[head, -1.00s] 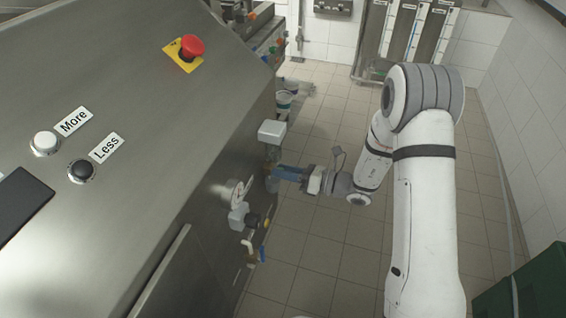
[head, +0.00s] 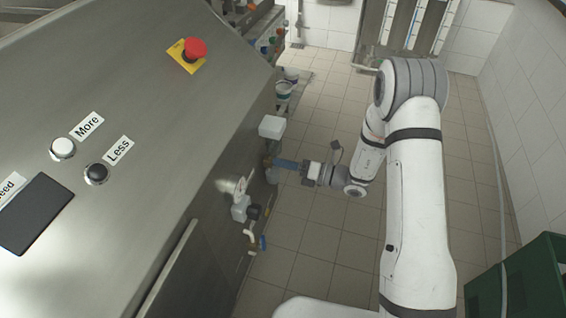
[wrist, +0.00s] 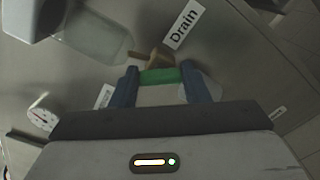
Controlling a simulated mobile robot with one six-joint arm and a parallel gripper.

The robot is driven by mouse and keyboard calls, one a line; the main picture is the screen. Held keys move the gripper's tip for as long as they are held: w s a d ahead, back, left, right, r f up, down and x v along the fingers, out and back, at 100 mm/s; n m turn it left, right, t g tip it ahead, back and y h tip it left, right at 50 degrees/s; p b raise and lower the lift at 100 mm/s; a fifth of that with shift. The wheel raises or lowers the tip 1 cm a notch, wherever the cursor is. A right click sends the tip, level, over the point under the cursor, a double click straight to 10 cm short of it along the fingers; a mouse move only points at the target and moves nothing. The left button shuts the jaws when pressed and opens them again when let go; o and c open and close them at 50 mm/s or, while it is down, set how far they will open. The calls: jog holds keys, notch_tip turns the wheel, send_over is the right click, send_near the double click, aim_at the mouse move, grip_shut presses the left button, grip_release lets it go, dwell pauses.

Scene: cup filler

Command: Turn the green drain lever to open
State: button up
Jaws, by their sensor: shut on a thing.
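In the wrist view the green drain lever (wrist: 160,76) lies crosswise between the two blue fingers of my gripper (wrist: 163,84). The fingers are shut on it from both sides. A brass valve body (wrist: 151,59) sits just beyond the lever, beside the "Drain" label (wrist: 183,25) on the steel panel. In the head view my gripper (head: 278,163) reaches left to the machine's side, under a grey box. The lever cannot be made out in the head view.
The steel machine (head: 130,60) fills the left side. A gauge (wrist: 42,118) and a clear cylinder (wrist: 97,36) are near the valve. A blue-handled tap (head: 262,243) is lower down. A green crate (head: 535,280) stands at right. The tiled floor between is clear.

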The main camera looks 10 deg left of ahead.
jog(key=shift+w+d, duration=0.1)
jog(key=o, duration=1)
jog(key=shift+s+d, duration=0.2)
jog(key=shift+d, duration=1.75)
jog(key=shift+s+d, duration=0.15)
jog(key=shift+d, duration=1.8)
jog(key=shift+c, duration=0.3)
